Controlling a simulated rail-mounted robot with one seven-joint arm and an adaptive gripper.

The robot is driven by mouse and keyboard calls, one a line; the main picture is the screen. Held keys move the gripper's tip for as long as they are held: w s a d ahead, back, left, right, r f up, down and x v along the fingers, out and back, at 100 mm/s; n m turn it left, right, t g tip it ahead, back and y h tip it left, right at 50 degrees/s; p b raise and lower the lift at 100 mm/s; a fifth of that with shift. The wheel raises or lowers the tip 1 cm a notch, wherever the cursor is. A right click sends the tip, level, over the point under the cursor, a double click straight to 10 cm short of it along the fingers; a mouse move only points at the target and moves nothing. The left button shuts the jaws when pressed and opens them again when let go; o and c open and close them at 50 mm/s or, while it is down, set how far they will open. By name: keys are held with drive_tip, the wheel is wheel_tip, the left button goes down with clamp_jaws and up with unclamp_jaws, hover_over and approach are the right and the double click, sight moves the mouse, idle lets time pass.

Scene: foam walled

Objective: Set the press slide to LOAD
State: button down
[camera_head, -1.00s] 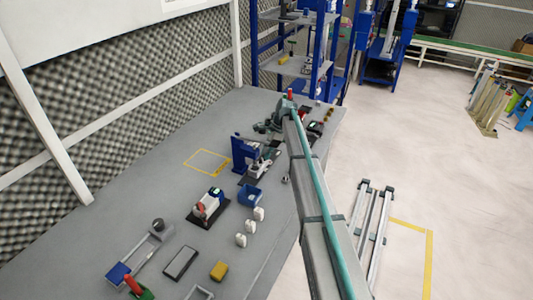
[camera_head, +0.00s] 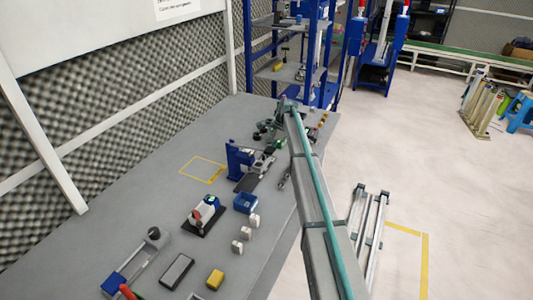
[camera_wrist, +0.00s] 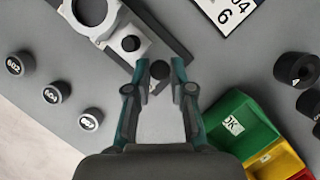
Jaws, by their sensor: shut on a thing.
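The blue press (camera_head: 238,160) stands on the grey bench, with its slide (camera_head: 257,165) at its right side. In the wrist view the slide is a light grey piece with a round ring (camera_wrist: 72,14) and a pale block with a black top (camera_wrist: 130,43), on a dark base (camera_wrist: 168,38). A black round knob (camera_wrist: 160,70) sits between the fingertips of my gripper (camera_wrist: 160,73), which is shut on it. The knob's link to the slide is hard to see. No LOAD mark is readable in either view.
Black numbered cylinders (camera_wrist: 52,92) lie to the left in the wrist view. Green, yellow and red bins (camera_wrist: 240,125) and more black cylinders (camera_wrist: 296,66) are to the right.

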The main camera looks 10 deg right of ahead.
drive_tip(key=shift+w+d, duration=0.15)
drive_tip(key=shift+w, duration=0.1)
drive_tip(key=c, duration=1)
unclamp_jaws()
drive_tip(key=v, duration=1.2)
drive_tip(key=shift+s, duration=0.15)
